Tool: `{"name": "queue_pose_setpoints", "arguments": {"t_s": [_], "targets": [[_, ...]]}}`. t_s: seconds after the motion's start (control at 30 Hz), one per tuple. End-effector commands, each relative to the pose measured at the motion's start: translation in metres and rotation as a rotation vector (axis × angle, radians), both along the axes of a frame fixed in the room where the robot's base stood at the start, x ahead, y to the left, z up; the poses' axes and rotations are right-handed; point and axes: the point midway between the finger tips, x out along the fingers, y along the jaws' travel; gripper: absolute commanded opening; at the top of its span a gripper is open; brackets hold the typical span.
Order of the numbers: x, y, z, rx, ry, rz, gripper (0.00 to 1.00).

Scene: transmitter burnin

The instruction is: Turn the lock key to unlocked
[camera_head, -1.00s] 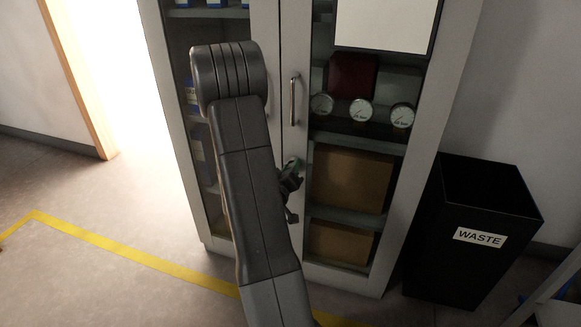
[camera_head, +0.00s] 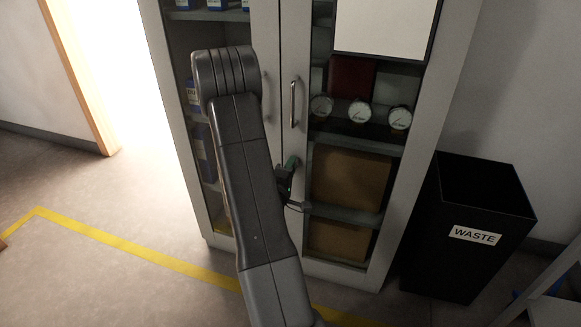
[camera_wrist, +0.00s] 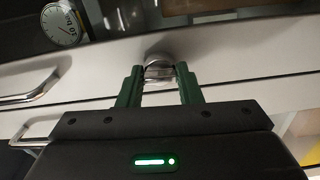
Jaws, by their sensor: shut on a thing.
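The lock key (camera_wrist: 158,70) shows in the wrist view as a small silver metal piece at a round lock on the pale cabinet door frame. My gripper (camera_wrist: 159,84) has its two green fingers on either side of it, shut on it. In the head view my gripper (camera_head: 291,164) is at the inner edge of the right door, below the door handle (camera_head: 293,102), partly hidden by my arm. The key itself cannot be made out in the head view. The cabinet (camera_head: 405,195) has two glass doors, and both look closed.
Behind the right door stand several round gauges (camera_head: 359,112) and cardboard boxes (camera_head: 349,178). The second handle (camera_head: 266,97) is beside my arm. A black waste bin (camera_head: 468,230) stands right of the cabinet. A yellow line (camera_head: 150,256) crosses the open floor at left.

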Motion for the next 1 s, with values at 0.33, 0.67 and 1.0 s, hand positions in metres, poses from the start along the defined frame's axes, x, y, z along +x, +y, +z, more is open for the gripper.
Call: {"name": "queue_pose_setpoints", "arguments": {"t_s": [0.33,0.67,1.0], "targets": [[0.0000,0.0003,-0.0006,-0.063,0.022,0.001,0.09],[0.0000,0.0003,-0.0007,-0.064,0.022,0.001,0.09],[0.0000,0.0001,-0.0004,-0.064,0.021,0.000,0.54]]}}
